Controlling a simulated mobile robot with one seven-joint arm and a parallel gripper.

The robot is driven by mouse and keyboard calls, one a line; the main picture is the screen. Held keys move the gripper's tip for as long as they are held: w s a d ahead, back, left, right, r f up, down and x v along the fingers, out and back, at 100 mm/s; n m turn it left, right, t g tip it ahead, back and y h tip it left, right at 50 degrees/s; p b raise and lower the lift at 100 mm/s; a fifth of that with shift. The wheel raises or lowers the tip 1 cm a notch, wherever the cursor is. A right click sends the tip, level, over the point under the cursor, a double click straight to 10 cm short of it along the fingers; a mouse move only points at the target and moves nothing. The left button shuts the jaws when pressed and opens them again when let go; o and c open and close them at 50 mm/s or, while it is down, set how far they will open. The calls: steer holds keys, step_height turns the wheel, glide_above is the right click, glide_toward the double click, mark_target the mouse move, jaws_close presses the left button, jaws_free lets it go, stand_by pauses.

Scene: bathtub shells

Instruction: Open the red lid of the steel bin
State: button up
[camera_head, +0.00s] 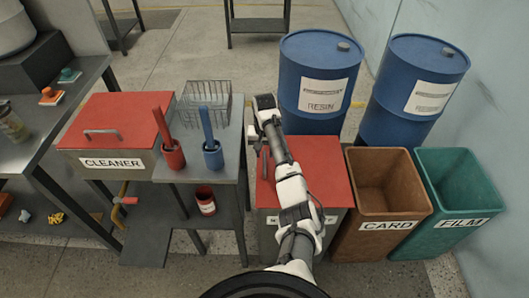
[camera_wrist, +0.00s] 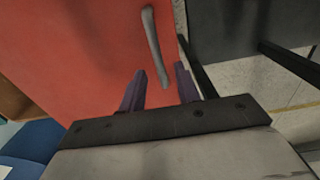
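The steel bin (camera_head: 281,225) stands at the middle front with its red lid (camera_head: 323,170) lying flat and shut. My arm crosses in front and covers part of its label. The lid's grey bar handle (camera_head: 265,164) is near its left edge; it also shows in the wrist view, where the lid (camera_wrist: 75,50) fills the left half. My gripper (camera_wrist: 160,82) is open, its two dark fingers apart, with the lower end of the handle (camera_wrist: 153,42) showing between them. I cannot tell whether they touch it. The fingertips are hidden in the head view.
Brown CARD (camera_head: 380,205) and green FILM (camera_head: 455,195) bins stand right. Blue drums (camera_head: 318,80) stand behind.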

steer(key=shift+f, duration=0.7)
jaws_close()
